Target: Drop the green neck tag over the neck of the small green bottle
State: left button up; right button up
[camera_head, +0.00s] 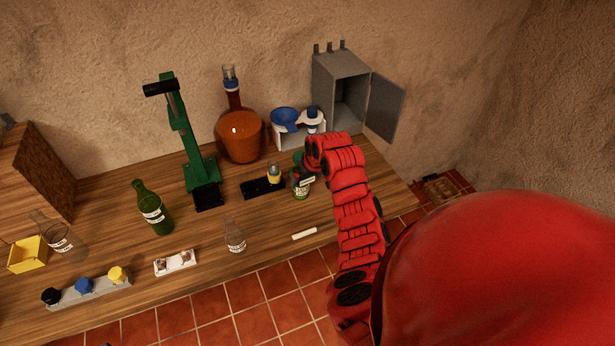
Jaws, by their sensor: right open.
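The small green bottle (301,187) stands upright on the wooden table, with a white label on its front. A dark green piece (298,159), which looks like the green neck tag, shows at the bottle's top, right beside my gripper. I cannot tell whether it is around the neck or only above it. My right gripper (312,152) is open just above and behind the bottle's top. Its fingers and the bottle's neck are partly hidden by my red right arm. My left gripper is not in view.
A black tray (262,188) with a yellow-banded item stands left of the bottle. An orange flask (240,138), green press (190,140) and open grey cabinet (340,80) stand behind.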

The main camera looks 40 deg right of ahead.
jog(key=shift+r, duration=0.3)
jog(key=b+v, duration=0.1)
jog(key=v, duration=1.5)
jog(key=shift+s+r, duration=0.3)
jog(key=shift+a, duration=0.1)
